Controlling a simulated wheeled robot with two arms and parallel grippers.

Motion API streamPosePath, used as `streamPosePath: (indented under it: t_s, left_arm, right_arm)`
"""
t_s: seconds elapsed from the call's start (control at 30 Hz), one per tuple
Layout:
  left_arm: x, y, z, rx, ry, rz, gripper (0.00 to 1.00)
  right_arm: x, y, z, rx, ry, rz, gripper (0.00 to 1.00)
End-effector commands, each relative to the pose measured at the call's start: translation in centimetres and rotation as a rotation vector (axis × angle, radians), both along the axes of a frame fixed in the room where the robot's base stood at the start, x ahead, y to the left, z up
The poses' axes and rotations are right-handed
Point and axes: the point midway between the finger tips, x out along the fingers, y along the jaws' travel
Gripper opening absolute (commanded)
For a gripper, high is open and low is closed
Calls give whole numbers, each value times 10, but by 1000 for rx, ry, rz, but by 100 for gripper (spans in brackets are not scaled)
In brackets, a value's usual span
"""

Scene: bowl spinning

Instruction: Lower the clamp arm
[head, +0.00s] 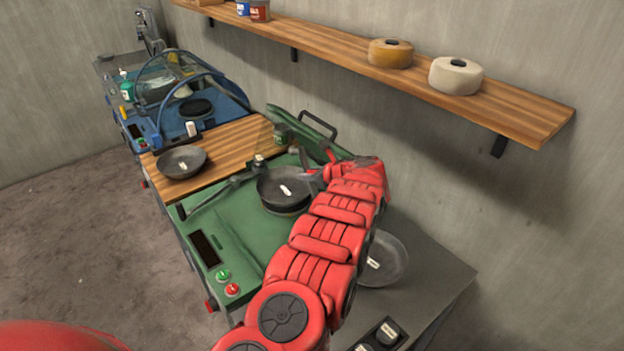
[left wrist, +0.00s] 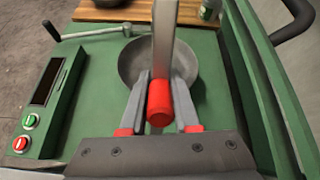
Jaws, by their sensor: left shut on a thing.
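The green machine (head: 225,245) stands in the middle of the head view. A dark bowl (head: 270,185) with a pale label sits on its round seat; it also shows in the left wrist view (left wrist: 135,68). The clamp arm (left wrist: 164,45) is a grey bar with a red end, crossing in front of the bowl in the left wrist view. My left gripper (head: 312,180) is beside the bowl, at its right. Its fingers (left wrist: 160,110) are shut on the clamp arm's red end. My red forearm hides part of the machine. My right gripper is out of view.
A metal lever with a black knob (head: 181,212) lies left of the bowl. A wooden board with another dark bowl (head: 181,162) is beyond, then a blue machine (head: 212,108). A grey bowl (head: 388,262) stands at the right. A wall shelf (head: 520,112) runs behind.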

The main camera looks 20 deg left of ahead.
Motion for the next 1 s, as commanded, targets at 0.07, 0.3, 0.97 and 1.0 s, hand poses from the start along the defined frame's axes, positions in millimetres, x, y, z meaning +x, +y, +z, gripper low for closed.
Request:
streamPosePath:
  t_s: [0.07,0.3,0.97,1.0]
  left_arm:
    - [2,5,-5,-17,10,3,0]
    - [3,7,-5,-51,34,3,0]
    - [4,7,-5,-58,40,2,60]
    - [3,7,-5,-58,40,2,60]
  right_arm:
    - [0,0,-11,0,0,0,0]
    - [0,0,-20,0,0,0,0]
    - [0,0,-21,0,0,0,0]
    - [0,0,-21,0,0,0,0]
